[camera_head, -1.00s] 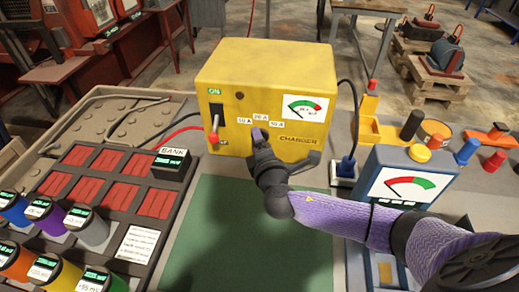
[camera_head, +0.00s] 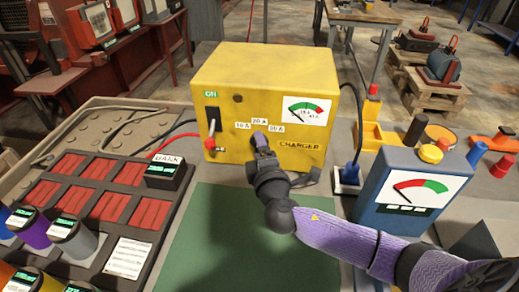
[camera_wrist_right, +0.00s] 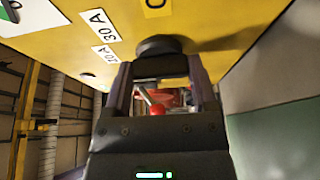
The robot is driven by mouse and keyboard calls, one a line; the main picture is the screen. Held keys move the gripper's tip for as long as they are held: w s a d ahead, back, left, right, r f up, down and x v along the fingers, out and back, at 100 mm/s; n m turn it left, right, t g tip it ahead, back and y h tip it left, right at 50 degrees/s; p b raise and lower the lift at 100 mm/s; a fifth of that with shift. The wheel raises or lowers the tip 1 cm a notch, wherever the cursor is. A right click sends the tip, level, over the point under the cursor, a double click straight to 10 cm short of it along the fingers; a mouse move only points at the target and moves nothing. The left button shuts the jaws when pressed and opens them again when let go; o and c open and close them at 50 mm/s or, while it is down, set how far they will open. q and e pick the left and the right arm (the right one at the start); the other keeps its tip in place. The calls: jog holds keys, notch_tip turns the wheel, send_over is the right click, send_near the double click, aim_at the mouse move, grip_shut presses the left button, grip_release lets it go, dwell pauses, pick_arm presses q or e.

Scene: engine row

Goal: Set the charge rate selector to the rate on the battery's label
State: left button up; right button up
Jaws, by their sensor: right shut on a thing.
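The yellow charger (camera_head: 264,80) stands at the back of the bench. Its front has rate labels (camera_head: 260,121) reading 10 A, 20 A and 30 A. The selector knob is mostly hidden by my right gripper (camera_head: 260,139) in the head view. In the right wrist view a dark round knob (camera_wrist_right: 160,44) sits between the fingers of my right gripper (camera_wrist_right: 160,62), which is shut on it. The 30 A label (camera_wrist_right: 100,25) shows close by. Which rate the knob points to is not clear. A white label (camera_head: 128,258) lies on the red-celled bank, its text unreadable. My left gripper is not in view.
A red-tipped lever (camera_head: 211,136) stands on the charger's left front beneath a green ON sign (camera_head: 211,94). A blue meter box (camera_head: 410,195) is right of my arm. Colored cylinders (camera_head: 65,232) stand at left. The green mat (camera_head: 215,225) is clear.

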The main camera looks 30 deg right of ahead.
jog(key=o, duration=0.9)
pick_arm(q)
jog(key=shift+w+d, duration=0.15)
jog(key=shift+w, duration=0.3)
pick_arm(e)
jog(key=shift+o, duration=1.3)
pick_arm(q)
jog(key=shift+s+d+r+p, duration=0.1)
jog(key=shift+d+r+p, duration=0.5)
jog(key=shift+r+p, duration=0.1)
pick_arm(e)
jog(key=v, duration=1)
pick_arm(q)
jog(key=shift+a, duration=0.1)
pick_arm(e)
jog(key=shift+d, duration=0.1)
